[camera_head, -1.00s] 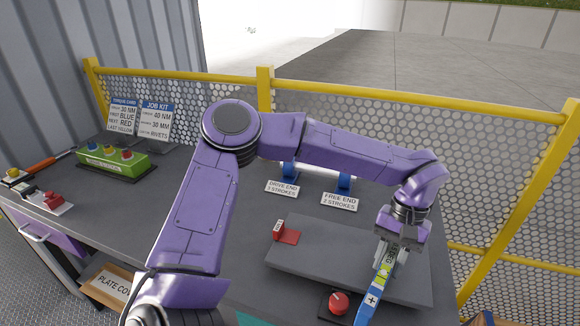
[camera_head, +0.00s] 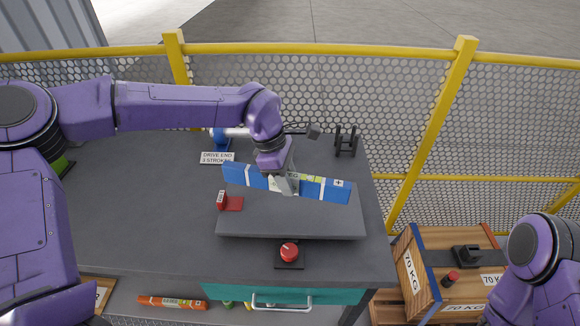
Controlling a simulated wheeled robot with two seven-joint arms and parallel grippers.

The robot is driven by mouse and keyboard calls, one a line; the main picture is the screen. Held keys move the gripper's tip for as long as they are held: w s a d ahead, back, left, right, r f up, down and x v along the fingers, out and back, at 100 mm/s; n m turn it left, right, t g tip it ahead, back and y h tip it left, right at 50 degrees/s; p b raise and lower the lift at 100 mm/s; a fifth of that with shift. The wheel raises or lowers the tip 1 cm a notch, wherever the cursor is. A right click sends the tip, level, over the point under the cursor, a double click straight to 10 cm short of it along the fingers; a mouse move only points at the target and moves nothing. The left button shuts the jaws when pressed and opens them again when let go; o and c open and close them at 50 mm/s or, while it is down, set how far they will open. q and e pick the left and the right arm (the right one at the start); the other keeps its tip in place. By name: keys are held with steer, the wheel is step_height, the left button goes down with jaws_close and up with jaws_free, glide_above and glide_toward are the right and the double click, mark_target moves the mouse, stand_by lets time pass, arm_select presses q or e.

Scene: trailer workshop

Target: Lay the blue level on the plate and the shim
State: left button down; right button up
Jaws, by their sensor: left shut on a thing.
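The red shim (camera_head: 232,203), with a small upright white-labelled tab, lies at the plate's left end, just in front of the level's left end. Of my right arm, only a purple link shows at the lower right; its gripper is out of view.
A red knob (camera_head: 289,252) on a dark base stands at the front edge of the workbench (camera_head: 130,220). A "drive end" sign (camera_head: 217,158) and a black stand (camera_head: 346,141) are behind the plate. A wooden 70 KG crate (camera_head: 424,280) is at the right. The bench's left part is clear.

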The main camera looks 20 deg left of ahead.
arm_select(q)
steer(key=shift+w+d+r+n, duration=0.25)
steer(key=shift+r+n, duration=0.1)
steer(key=shift+n, duration=0.35)
steer(key=shift+w+d+n+t, duration=0.1)
steer(key=shift+d+n+t, duration=0.05)
steer(key=shift+n+t, duration=0.2)
steer(key=shift+r+p, duration=0.1)
steer(key=shift+p, duration=0.25)
steer(key=shift+f+b, duration=0.6)
steer(key=shift+f, duration=0.3)
step_height(320, 180, down, 2)
steer(key=shift+f+b, duration=0.25)
steer(key=shift+b, duration=0.35)
steer(key=shift+f+b, duration=0.3)
steer(key=shift+f, duration=0.75)
